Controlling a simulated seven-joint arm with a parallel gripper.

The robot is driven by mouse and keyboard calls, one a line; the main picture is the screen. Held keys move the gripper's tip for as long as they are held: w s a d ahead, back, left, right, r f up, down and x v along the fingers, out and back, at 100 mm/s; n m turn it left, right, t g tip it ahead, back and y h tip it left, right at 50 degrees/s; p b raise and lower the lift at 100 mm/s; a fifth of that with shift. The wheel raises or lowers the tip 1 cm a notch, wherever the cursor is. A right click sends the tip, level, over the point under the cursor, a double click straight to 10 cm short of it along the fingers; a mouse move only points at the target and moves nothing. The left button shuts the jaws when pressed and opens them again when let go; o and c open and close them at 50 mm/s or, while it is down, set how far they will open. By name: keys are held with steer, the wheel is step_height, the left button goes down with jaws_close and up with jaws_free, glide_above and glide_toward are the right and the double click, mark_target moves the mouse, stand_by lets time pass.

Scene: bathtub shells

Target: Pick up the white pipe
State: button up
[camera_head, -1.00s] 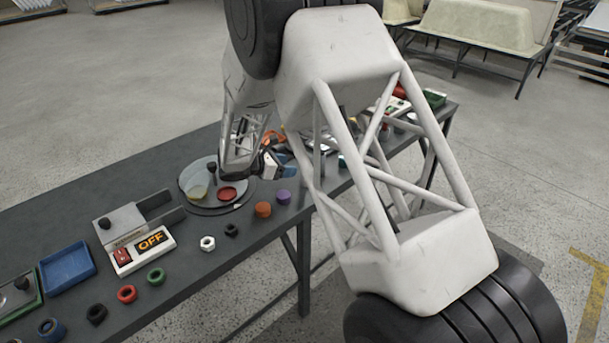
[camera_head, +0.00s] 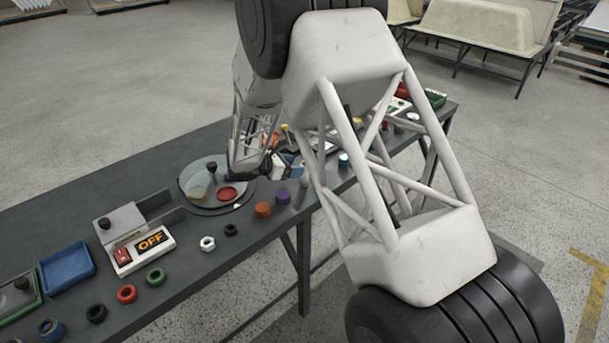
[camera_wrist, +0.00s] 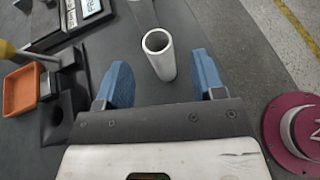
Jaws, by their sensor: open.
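The white pipe (camera_wrist: 166,66) stands out in the wrist view as a hollow tube with its round open end showing. It lies between the two blue fingers of my gripper (camera_wrist: 162,78), with clear gaps on both sides. My gripper is open and holds nothing. In the head view my gripper (camera_head: 287,165) is low over the table, partly behind my arm. I cannot make out the pipe clearly there.
An orange tray (camera_wrist: 20,90) and a dark fixture are left of my gripper in the wrist view. A magenta round part (camera_wrist: 292,128) is at right. The dark table (camera_head: 75,200) holds a round plate (camera_head: 203,207), an OFF switch box (camera_head: 140,250) and several rings.

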mark_target(304, 163)
steer(key=shift+x, duration=2.55)
steer(key=shift+a+f, duration=0.1)
steer(key=shift+f, duration=0.1)
steer(key=shift+c, duration=0.4)
steer(key=c, duration=0.9)
steer(key=shift+c, duration=0.2)
steer(key=shift+r, duration=0.1)
steer(key=shift+r, duration=0.75)
step_height(304, 163, up, 2)
steer(key=shift+r, duration=0.1)
steer(key=s+d+r, duration=0.1)
steer(key=s+d, duration=0.3)
steer(key=s, duration=1.1)
steer(key=shift+s, duration=0.25)
